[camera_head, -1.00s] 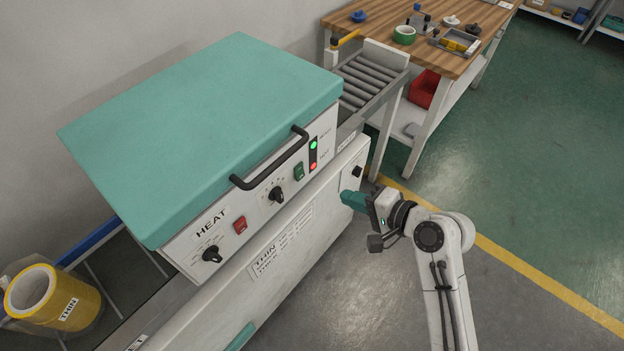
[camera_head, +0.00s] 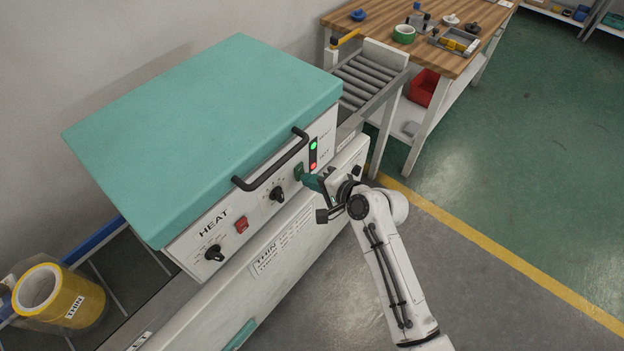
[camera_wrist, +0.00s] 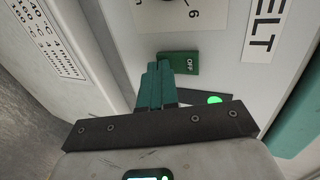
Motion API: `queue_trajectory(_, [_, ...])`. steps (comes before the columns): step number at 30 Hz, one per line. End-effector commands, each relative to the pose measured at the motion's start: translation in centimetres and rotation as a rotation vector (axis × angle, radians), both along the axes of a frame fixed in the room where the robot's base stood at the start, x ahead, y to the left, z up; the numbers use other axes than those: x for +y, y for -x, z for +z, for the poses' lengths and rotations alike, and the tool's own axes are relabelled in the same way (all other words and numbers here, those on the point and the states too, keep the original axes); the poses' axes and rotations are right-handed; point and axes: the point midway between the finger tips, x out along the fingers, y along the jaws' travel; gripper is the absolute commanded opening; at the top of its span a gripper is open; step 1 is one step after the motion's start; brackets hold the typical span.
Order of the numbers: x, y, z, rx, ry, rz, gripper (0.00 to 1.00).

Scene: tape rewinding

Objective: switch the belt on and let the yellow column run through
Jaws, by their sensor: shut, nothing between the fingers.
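The yellow column (camera_head: 60,300), a stack of tape labelled THIN and wrapped in clear film, stands on the infeed at the lower left. The green belt switch (camera_head: 298,171) is on the machine's front panel. In the wrist view the switch (camera_wrist: 184,61) reads OFF, below a dial and beside a BELT label (camera_wrist: 264,30). My gripper (camera_head: 304,175) is shut and empty, its teal fingertips at the switch. In the wrist view the fingertips (camera_wrist: 158,66) overlap the switch's left part; I cannot tell whether they touch or press it.
The heat machine has a teal hood (camera_head: 205,125) with a black handle (camera_head: 270,160). A red switch (camera_head: 242,225) and a HEAT dial (camera_head: 214,253) are at its left. A roller outfeed (camera_head: 362,80) leads toward a wooden bench (camera_head: 450,50).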

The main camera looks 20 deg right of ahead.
Motion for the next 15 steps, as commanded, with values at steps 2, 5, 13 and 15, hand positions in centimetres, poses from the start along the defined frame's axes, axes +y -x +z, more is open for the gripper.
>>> queue_trajectory(2, [0.0, 0.02, -0.01, 0.0, 0.0, 0.0, 0.0])
queue_trajectory(5, [0.02, -0.01, -0.02, 0.0, 0.0, 0.0, 0.0])
queue_trajectory(13, [0.29, -0.43, -0.23, -0.001, -0.001, 0.001, 0.0])
queue_trajectory(15, [0.29, -0.43, -0.2, -0.001, -0.001, 0.001, 0.0])
